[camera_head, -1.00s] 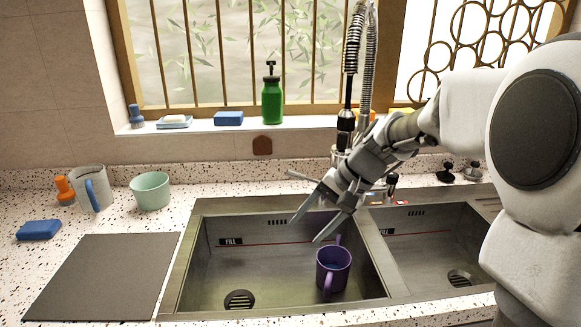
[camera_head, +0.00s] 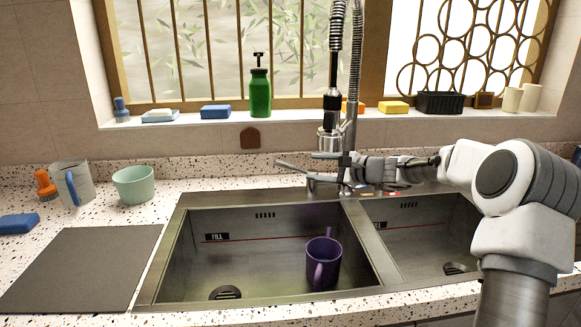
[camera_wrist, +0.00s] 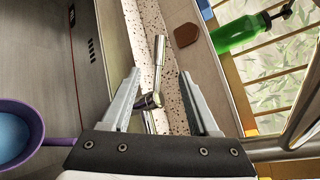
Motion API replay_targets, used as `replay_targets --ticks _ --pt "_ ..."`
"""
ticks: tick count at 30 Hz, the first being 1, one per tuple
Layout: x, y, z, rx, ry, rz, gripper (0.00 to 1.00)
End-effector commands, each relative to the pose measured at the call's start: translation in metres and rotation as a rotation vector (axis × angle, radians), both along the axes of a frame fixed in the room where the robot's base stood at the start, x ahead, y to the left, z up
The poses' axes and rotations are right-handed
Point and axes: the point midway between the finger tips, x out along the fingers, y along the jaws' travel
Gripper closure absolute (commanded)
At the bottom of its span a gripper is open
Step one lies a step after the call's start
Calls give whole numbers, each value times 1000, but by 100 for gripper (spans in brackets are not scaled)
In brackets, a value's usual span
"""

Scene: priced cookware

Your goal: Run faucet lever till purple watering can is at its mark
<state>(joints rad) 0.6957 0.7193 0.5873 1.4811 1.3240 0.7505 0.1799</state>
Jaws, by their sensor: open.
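The purple watering can (camera_head: 323,264) stands upright in the left sink basin, near its right wall. In the wrist view the can (camera_wrist: 36,128) is cut by the left edge, and blue shows inside it. The faucet lever (camera_head: 291,166) sticks out to the left from the faucet base behind the sinks. My gripper (camera_head: 322,165) is at the faucet base, pointing left. In the wrist view the lever (camera_wrist: 159,52) lies between the open fingers of my gripper (camera_wrist: 158,78), apart from both. No water stream shows from the faucet head (camera_head: 329,138).
A red line with a FILL label (camera_head: 217,237) runs along the basin's back wall. A green soap bottle (camera_head: 260,92) and sponges stand on the sill. A grey jug (camera_head: 73,184), a mint bowl (camera_head: 133,185) and a dark mat (camera_head: 82,268) are on the left counter.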

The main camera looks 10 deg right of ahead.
Motion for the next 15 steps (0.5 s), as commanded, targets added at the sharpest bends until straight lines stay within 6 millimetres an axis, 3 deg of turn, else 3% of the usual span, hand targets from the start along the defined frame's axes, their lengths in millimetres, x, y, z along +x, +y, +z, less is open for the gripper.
replay_targets --ticks 15 --pt "55 53 -17 -1 2 3 39"
